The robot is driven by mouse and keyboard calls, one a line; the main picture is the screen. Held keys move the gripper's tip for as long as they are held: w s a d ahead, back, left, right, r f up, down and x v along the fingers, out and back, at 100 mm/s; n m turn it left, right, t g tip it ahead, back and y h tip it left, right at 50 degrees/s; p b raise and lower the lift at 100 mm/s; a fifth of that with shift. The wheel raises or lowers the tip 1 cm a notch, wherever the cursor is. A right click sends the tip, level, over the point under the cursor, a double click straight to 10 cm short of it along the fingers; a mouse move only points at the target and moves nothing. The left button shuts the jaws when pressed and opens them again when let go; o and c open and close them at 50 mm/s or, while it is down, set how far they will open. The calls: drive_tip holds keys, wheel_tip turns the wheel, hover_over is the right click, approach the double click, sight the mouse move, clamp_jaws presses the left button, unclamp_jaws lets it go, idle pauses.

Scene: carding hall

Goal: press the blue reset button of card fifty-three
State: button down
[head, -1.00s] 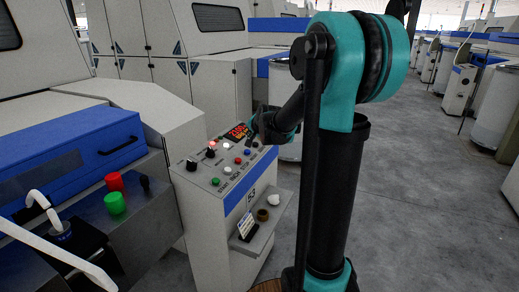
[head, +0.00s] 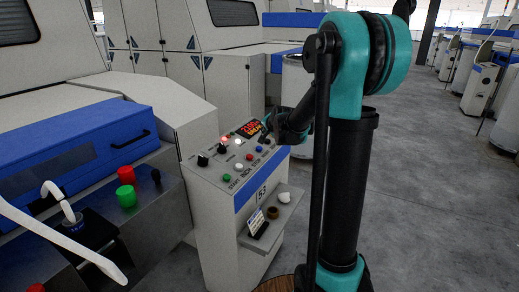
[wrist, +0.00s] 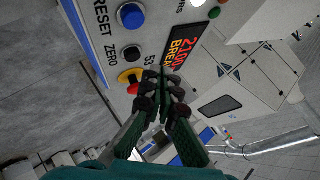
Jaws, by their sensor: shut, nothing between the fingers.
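The blue reset button (head: 259,149) is on the sloping top panel of the console marked 53 (head: 262,194). In the wrist view the blue button (wrist: 131,15) shows at the top, beside the word RESET. My gripper (wrist: 163,82) is shut and empty over the panel. Its fingertips are nearest the red and yellow button (wrist: 131,77), with the black ZERO button (wrist: 132,52) between that and the blue one. I cannot tell whether the fingertips touch the panel. In the head view my gripper (head: 267,128) is over the panel's far right corner, partly hidden by my arm.
The panel also has a lit red display (head: 250,128), a green button (head: 226,177), white buttons and black knobs. A small shelf (head: 272,228) juts from the console's front. Left is a machine with a blue cover (head: 75,150). Open floor (head: 430,200) lies right.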

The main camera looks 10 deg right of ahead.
sight(261, 149)
drive_tip(key=shift+w+a+f, duration=0.15)
drive_tip(key=shift+a+f, duration=0.05)
drive_tip(key=shift+f, duration=0.7)
drive_tip(key=shift+w+a+f, duration=0.1)
drive_tip(key=shift+a+f, duration=0.1)
drive_tip(key=shift+f, duration=0.75)
drive_tip(key=shift+w+a+f, duration=0.15)
drive_tip(key=shift+a+f, duration=0.05)
drive_tip(key=shift+f, duration=0.7)
drive_tip(key=shift+f, duration=0.1)
drive_tip(key=shift+a+f, duration=0.1)
drive_tip(key=shift+f, duration=0.2)
drive_tip(key=shift+w+a+f, duration=0.1)
drive_tip(key=shift+w+f, duration=0.05)
drive_tip(key=shift+f, duration=0.35)
drive_tip(key=shift+r, duration=0.2)
drive_tip(key=shift+d+r, duration=0.2)
drive_tip(key=shift+r, duration=0.5)
drive_tip(key=shift+s+d+r, duration=0.15)
drive_tip(key=shift+d+r, duration=0.05)
drive_tip(key=shift+r, duration=0.6)
drive_tip(key=shift+s+d+r, duration=0.15)
drive_tip(key=shift+s+r, duration=0.05)
drive_tip(key=shift+r, duration=0.65)
drive_tip(key=shift+s+d+r, duration=0.15)
drive_tip(key=shift+d+r, duration=0.05)
drive_tip(key=shift+r, duration=0.6)
